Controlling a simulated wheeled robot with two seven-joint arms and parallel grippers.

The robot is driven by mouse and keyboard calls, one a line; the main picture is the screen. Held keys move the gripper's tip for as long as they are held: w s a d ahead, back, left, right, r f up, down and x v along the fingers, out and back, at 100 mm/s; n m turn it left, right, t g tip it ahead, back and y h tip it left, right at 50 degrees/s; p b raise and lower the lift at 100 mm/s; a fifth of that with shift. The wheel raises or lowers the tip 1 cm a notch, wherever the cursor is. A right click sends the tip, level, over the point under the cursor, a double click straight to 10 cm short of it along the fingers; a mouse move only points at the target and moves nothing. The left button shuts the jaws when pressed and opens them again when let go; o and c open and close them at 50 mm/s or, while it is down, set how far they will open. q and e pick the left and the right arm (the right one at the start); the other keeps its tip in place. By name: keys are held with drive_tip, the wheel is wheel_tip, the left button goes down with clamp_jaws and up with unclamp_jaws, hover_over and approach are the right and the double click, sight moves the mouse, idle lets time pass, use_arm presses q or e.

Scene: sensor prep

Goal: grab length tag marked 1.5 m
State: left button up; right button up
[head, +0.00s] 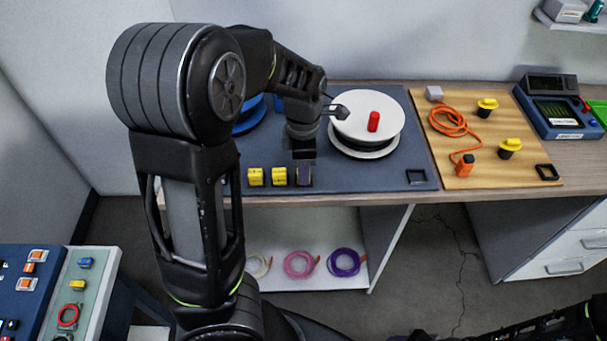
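Several small yellow tags stand in a row at the front edge of the dark blue mat (400,170): a left tag (255,177), a middle tag (279,177) and a right tag (311,177). Their markings are too small to read, so I cannot tell which is 1.5 m. My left gripper (303,168) points down at the right tag and covers most of it. Only its yellow edges show. I cannot tell whether the fingers are around it or touching it. My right gripper is not in view; only dark parts of my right arm show at the lower right.
A white reel (385,115) with a red knob stands just right of my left gripper. A wooden board (470,170) with orange cable (445,121) lies further right. Coloured coils (300,264) lie on the shelf below.

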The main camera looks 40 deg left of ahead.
use_arm(q)
clamp_jaws()
drive_tip(key=shift+r, duration=0.1)
wheel_tip(320, 180, up, 10)
drive_tip(key=p, duration=0.2)
idle(0.5)
idle(0.4)
